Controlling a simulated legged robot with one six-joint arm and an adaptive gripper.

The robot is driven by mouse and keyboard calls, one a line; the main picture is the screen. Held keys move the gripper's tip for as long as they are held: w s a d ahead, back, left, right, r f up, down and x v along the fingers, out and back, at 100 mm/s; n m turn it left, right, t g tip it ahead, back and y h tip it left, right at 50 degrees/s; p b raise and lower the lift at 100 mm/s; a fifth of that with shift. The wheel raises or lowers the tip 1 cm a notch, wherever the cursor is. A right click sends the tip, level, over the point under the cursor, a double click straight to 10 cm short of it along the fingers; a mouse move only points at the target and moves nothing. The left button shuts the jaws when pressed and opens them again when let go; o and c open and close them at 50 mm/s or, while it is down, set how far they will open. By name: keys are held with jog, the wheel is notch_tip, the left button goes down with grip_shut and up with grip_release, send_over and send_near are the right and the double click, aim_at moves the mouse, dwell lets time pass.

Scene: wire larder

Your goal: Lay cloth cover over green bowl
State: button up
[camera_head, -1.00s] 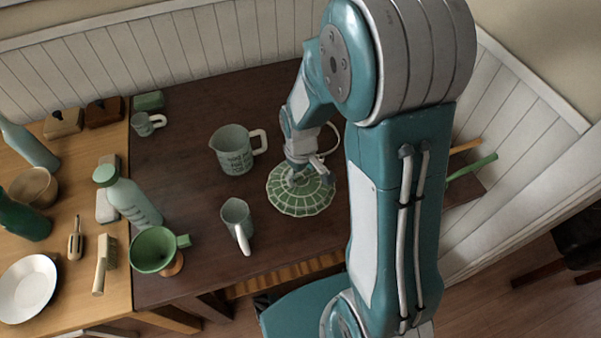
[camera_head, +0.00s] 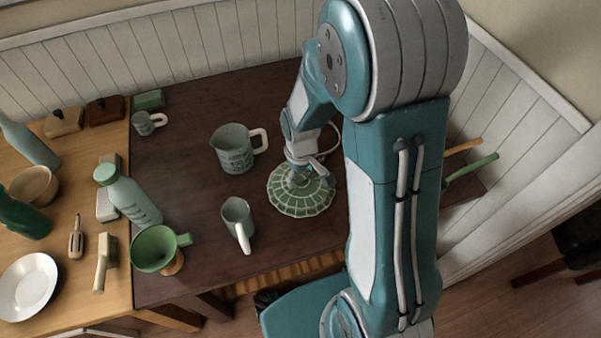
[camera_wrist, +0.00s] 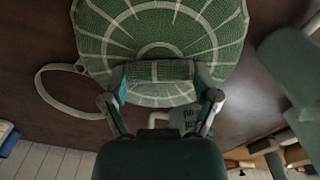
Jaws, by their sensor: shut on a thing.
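The cloth cover (camera_head: 312,200) is round, green with a pale grid of lines. It is spread low over the right part of the dark table, and it fills the top of the wrist view (camera_wrist: 160,50). My gripper (camera_head: 298,180) is shut on a fold near its middle; the fold shows between the fingers in the wrist view (camera_wrist: 158,71). What lies beneath the cover is hidden. A green bowl-shaped vessel (camera_head: 152,246) with a side tab stands uncovered at the front left. I cannot tell whether it is the green bowl.
A measuring jug (camera_head: 234,152) and a grey-green pitcher (camera_head: 236,211) stand left of the cover. A white cord loop (camera_wrist: 42,88) lies beside it. A bottle (camera_head: 130,198) and several utensils occupy the left. The wall panelling closes the back. Dark tabletop is bare at centre left.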

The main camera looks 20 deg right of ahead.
jog(key=shift+f, duration=0.75)
jog(key=o, duration=0.8)
jog(key=shift+r, duration=0.1)
jog(key=shift+r, duration=1.4)
jog(key=shift+o, duration=0.8)
jog(key=shift+r, duration=0.1)
